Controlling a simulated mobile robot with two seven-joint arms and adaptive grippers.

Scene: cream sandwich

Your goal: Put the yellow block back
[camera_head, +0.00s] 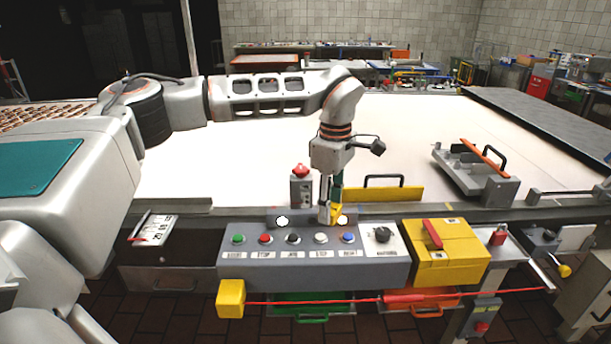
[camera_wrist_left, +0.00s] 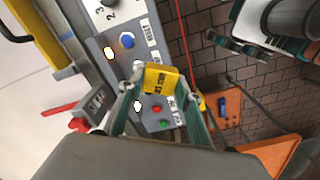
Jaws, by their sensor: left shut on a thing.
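My left gripper (camera_head: 329,216) points down over the back part of the grey control panel, near its middle. In the left wrist view its fingers (camera_wrist_left: 157,84) are shut on a small yellow block (camera_wrist_left: 158,79) with black lettering. In the head view the block (camera_head: 337,213) shows partly behind the fingers. It appears held above the panel; contact with the panel cannot be told. What appears to be my right gripper (camera_wrist_left: 265,40) is at the upper right of the wrist view, its jaw state unclear. It is outside the head view.
The control panel (camera_head: 310,268) carries several coloured buttons and a black knob. A red emergency button (camera_head: 300,170) stands behind it. A yellow box (camera_head: 445,251) is to its right. A yellow cube (camera_head: 231,298) joins a red cord in front. The white table (camera_head: 420,125) behind is largely clear.

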